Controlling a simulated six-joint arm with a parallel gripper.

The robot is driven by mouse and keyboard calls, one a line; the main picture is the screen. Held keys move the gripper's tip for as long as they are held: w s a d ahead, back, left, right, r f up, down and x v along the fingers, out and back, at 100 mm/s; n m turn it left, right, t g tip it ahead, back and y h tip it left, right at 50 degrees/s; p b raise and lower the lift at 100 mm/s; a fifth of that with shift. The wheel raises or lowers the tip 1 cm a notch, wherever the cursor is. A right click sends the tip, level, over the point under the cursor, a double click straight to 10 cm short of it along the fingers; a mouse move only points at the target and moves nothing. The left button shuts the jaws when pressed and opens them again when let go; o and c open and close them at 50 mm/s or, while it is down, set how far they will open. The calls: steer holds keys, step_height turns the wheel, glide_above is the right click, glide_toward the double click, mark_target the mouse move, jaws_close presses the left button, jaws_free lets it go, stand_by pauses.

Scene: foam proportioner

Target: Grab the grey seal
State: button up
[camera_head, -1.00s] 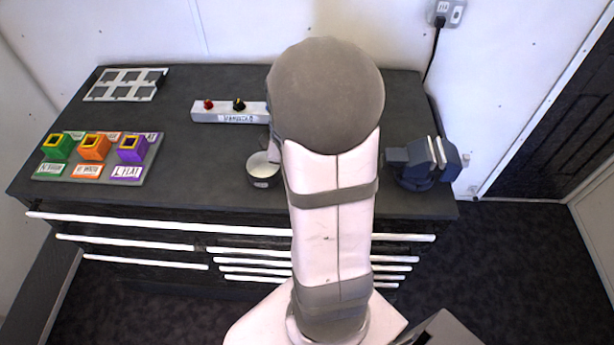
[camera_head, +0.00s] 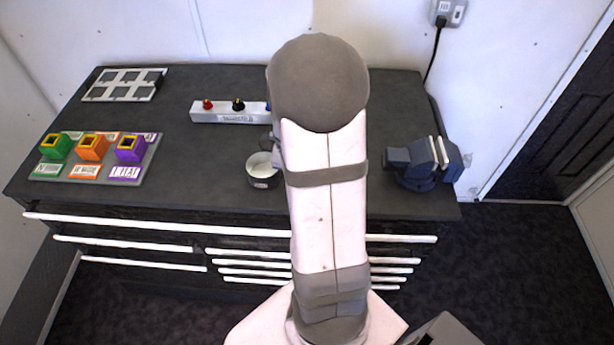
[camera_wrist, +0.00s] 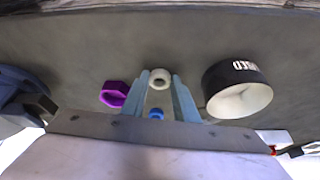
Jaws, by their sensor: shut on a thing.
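The grey seal (camera_wrist: 160,78), a small pale ring with a dark hole, sits between the fingertips in the wrist view. My gripper (camera_wrist: 161,83) is shut on it, with one light blue finger on each side. The dark bench top shows behind the seal; I cannot tell whether the seal is touching it. In the head view my own arm hides the gripper and the seal.
A purple hexagonal ring (camera_wrist: 113,94) is left of the fingers, and a dark cup with a pale inside (camera_wrist: 237,97) is right. A small blue thing (camera_wrist: 155,114) shows between the fingers. A vise (camera_head: 417,165) stands at the bench's right.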

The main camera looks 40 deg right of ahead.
step_height(320, 180, up, 10)
steer(key=p, duration=0.4)
stand_by(0.3)
